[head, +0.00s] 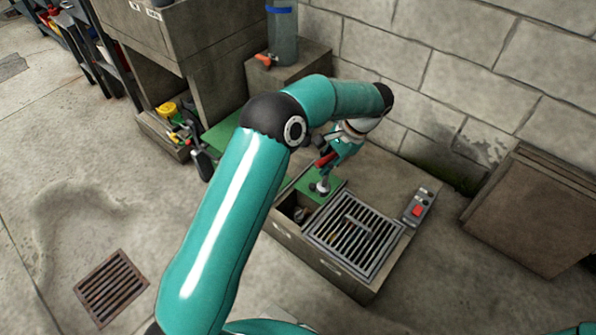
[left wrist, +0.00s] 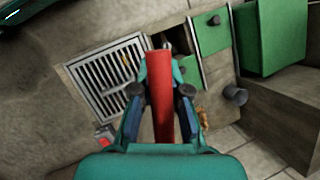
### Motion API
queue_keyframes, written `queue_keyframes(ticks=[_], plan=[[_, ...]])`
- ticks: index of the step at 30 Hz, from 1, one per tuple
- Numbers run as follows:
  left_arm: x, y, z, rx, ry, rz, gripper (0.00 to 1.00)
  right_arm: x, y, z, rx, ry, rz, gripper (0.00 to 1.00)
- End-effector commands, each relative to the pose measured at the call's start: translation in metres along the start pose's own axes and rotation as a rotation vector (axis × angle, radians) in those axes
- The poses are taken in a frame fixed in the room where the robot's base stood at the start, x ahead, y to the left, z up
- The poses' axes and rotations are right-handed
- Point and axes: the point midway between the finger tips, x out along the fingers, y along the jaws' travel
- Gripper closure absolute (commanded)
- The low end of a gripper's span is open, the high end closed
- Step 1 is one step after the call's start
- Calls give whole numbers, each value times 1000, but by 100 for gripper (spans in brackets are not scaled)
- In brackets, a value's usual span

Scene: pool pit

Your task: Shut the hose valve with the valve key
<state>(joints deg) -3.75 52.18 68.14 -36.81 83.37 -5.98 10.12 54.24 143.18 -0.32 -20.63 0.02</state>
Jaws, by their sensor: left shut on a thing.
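My left gripper (head: 328,160) is shut on the red handle (head: 324,160) of what appears to be the valve key, over the concrete pit box. In the left wrist view the red handle (left wrist: 160,95) lies between the two fingers (left wrist: 161,93). A grey stem (head: 322,183) shows below the handle, in front of a green plate (head: 328,193); I cannot tell if it touches the plate. An open compartment (head: 295,208) beside the plate holds a small brownish part, possibly the hose valve, not clear. My right gripper is not in view.
A slatted grate (head: 355,237) covers part of the pit box, beside a grey control box with a red button (head: 417,210). A grey cylinder (head: 283,35) stands on a block behind. A block wall borders the back. A floor drain (head: 111,287) lies at the left.

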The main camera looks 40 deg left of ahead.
Motion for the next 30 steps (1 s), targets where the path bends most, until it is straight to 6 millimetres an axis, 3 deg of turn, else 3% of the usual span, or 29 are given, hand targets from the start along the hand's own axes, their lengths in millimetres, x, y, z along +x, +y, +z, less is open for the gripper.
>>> queue_keyframes(ticks=[1, 7, 12, 15, 21, 30], plan=[[24, -15, -6, 107, 16, -37, 100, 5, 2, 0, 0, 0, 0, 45], [99, -73, -32, 699, 125, -251, 100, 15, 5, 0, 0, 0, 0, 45], [145, -93, -47, 1163, 205, -425, 100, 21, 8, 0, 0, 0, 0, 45], [159, -96, -53, 1342, 233, -496, 100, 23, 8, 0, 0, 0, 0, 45], [172, -95, -59, 1491, 255, -556, 100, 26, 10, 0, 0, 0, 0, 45], [198, -89, -70, 1495, 256, -557, 100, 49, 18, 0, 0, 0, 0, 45]])
